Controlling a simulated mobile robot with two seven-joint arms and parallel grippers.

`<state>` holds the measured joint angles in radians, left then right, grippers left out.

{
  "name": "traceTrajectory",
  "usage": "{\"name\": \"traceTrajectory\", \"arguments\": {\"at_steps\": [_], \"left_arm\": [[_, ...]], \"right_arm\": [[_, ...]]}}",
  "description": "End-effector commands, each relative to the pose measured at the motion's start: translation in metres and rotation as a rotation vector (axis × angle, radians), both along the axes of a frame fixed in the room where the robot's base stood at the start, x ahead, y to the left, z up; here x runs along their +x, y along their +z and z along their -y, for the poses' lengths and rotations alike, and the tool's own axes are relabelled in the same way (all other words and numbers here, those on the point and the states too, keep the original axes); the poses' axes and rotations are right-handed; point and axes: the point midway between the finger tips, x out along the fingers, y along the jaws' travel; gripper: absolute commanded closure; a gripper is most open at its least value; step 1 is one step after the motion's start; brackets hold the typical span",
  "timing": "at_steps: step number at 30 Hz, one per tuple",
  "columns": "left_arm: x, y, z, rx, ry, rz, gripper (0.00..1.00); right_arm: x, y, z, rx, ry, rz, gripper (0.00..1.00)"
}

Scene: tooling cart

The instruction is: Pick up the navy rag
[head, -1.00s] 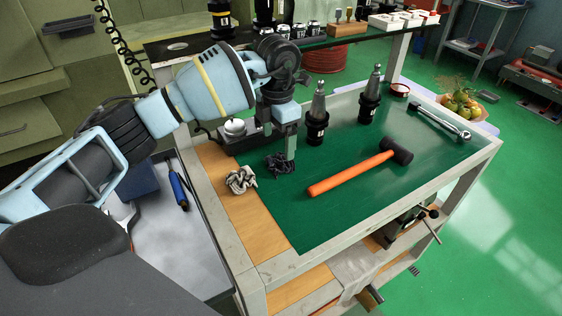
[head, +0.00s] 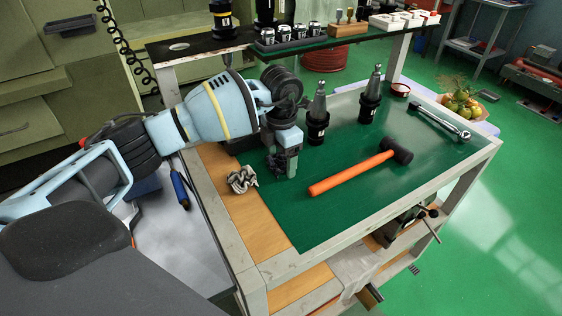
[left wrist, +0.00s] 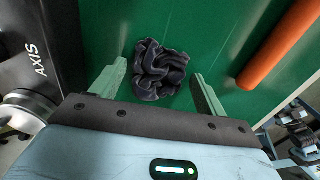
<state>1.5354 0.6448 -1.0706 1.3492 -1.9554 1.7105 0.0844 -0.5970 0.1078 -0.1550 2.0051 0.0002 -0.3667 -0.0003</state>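The crumpled navy rag (left wrist: 160,72) lies on the green mat (left wrist: 225,40) and shows between my left gripper's two fingers in the left wrist view. My left gripper (head: 283,168) is open, its pale green fingers apart on either side of the rag, with a visible gap on each side. In the head view the gripper hides most of the rag. Whether the fingertips touch the mat cannot be told. My right gripper is not in view.
A pale crumpled rag (head: 242,179) lies on the wooden strip just left of the gripper. An orange-handled mallet (head: 352,173) lies to the right. Tool holders (head: 317,118) stand close behind. The mat's front area is clear.

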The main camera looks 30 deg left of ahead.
Motion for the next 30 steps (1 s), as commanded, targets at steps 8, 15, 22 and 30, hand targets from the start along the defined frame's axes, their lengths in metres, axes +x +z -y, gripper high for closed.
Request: {"name": "traceTrajectory", "arguments": {"at_steps": [8, 15, 22, 30], "left_arm": [[0.000, 0.000, 0.000, 0.000, 0.000, 0.000, 0.63], [0.000, 0.001, 0.000, 0.000, 0.000, 0.001, 0.65], [0.001, 0.011, 0.000, -0.001, 0.001, 0.003, 0.65], [-0.006, 0.036, 0.015, -0.001, -0.006, 0.000, 0.65]], "right_arm": [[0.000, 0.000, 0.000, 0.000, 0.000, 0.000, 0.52], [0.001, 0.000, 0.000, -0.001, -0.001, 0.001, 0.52], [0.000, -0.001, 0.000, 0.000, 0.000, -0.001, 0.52], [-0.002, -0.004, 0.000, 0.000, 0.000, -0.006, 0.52]]}}
